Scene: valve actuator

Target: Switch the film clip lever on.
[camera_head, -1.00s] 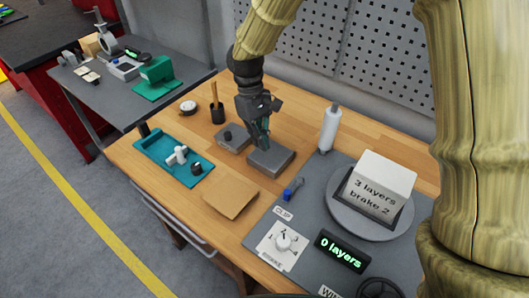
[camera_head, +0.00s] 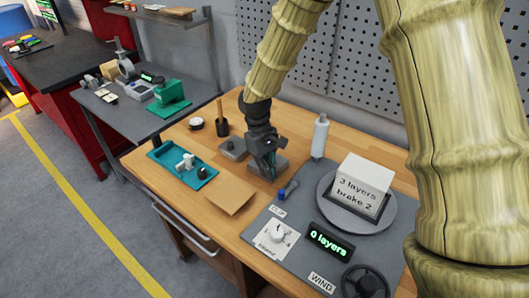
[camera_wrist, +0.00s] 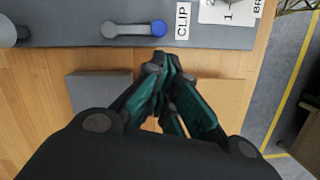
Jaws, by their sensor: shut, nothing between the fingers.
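The clip lever (camera_head: 288,190) is a small grey lever with a blue knob, near the left edge of the grey panel, beside the CLIP label (camera_head: 277,211). In the wrist view the lever (camera_wrist: 135,29) lies sideways, its blue end towards the CLIP label (camera_wrist: 182,21). My gripper (camera_head: 271,176) is shut and empty, pointing down just left of the lever. In the wrist view its fingertips (camera_wrist: 169,62) are just below the blue knob, with a gap between them in the picture. How high the fingertips are is hard to tell.
The panel (camera_head: 300,215) also bears a dial (camera_head: 276,235), a "0 layers" display (camera_head: 331,242), a handwheel (camera_head: 366,283) and a turntable with a white box (camera_head: 365,177). A white roll (camera_head: 320,137) stands behind. A grey block (camera_head: 283,163) and brown sheet (camera_head: 232,196) lie close to my gripper.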

